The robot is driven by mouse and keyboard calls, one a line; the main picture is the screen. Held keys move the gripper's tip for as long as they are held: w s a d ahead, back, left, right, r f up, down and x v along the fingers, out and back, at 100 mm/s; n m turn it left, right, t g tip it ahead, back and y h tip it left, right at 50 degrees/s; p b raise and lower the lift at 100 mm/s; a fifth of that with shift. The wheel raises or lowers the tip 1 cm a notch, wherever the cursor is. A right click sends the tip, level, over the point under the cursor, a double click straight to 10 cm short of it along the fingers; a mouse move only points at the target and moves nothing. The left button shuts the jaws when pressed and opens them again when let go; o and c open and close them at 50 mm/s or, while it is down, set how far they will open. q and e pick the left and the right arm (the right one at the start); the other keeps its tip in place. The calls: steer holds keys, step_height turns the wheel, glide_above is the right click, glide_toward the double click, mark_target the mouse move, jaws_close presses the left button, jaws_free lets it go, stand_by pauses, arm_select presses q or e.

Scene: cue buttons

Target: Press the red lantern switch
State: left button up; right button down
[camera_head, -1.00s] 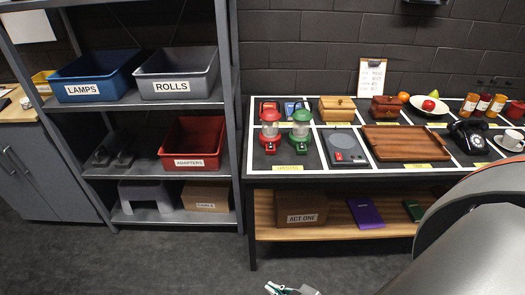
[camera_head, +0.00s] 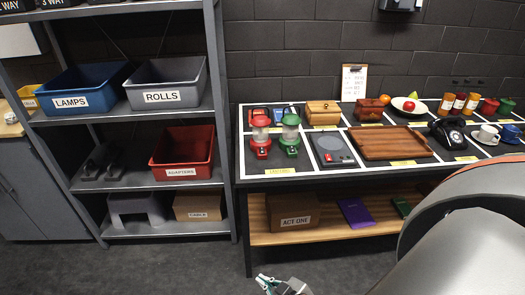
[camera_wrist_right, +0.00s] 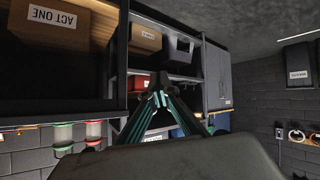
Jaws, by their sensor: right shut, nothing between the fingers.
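The red lantern (camera_head: 260,122) stands upright on the prop table near its left end, with a red cap, a clear globe and a red base (camera_head: 261,148). A small light mark shows on the base front, but I cannot make out the switch clearly. A matching green lantern (camera_head: 290,146) stands just to its right. My right gripper (camera_head: 272,282) is low in front of the table, well apart from the lantern. In the right wrist view the gripper (camera_wrist_right: 158,94) is shut and empty, and the red lantern (camera_wrist_right: 93,129) appears upside down at left. My left gripper is not in view.
The black table (camera_head: 360,172) holds a grey device (camera_head: 333,148), a wooden tray (camera_head: 390,143) and a telephone (camera_head: 449,133). Its lower shelf holds a carton (camera_head: 292,213). A grey shelf unit with bins stands to the left. Floor in front is clear.

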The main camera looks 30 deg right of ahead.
arm_select(q)
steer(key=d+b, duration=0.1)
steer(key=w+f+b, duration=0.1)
steer(key=b, duration=0.1)
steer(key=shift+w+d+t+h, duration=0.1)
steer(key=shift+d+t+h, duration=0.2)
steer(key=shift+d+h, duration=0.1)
arm_select(e)
steer(key=w+d+r+m+t+h, duration=0.1)
steer(key=w+d+r+m+h, duration=0.2)
steer(key=w+d+r, duration=0.3)
steer(key=w+d+r+m+t+h, duration=0.1)
steer(key=w+d+r+m+h, duration=0.2)
steer(key=w+d+r, duration=0.4)
steer(key=w+d+r+m+t+h, duration=0.1)
steer(key=w+d+r+m+h, duration=0.2)
steer(key=w, duration=1.4)
steer(key=d+r, duration=0.4)
steer(key=d, duration=0.1)
steer(key=shift+w+d, duration=0.15)
steer(key=shift+w, duration=0.05)
steer(key=shift+r, duration=0.1)
